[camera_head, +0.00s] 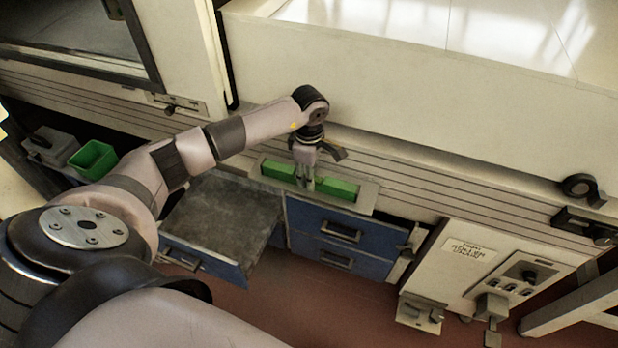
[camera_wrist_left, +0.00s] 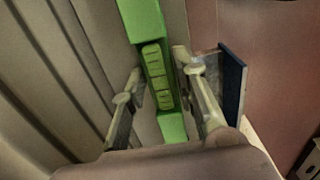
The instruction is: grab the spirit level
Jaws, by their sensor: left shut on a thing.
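The spirit level is a long green bar (camera_head: 337,188) lying along the narrow ledge above the blue drawers. My left gripper (camera_head: 307,184) reaches down over its middle and is shut on it. In the left wrist view the green spirit level (camera_wrist_left: 152,62) runs between the two fingers of the left gripper (camera_wrist_left: 160,95), with a ribbed lighter green section between them. Part of the bar's middle is hidden by the gripper in the head view. My right gripper is not in view.
Blue drawers (camera_head: 345,232) stand below the ledge (camera_head: 366,199), and a grey-topped open drawer (camera_head: 215,215) juts out at left. A pale wall panel rises behind. A green bin (camera_head: 92,159) is at far left, a control box (camera_head: 490,270) at right.

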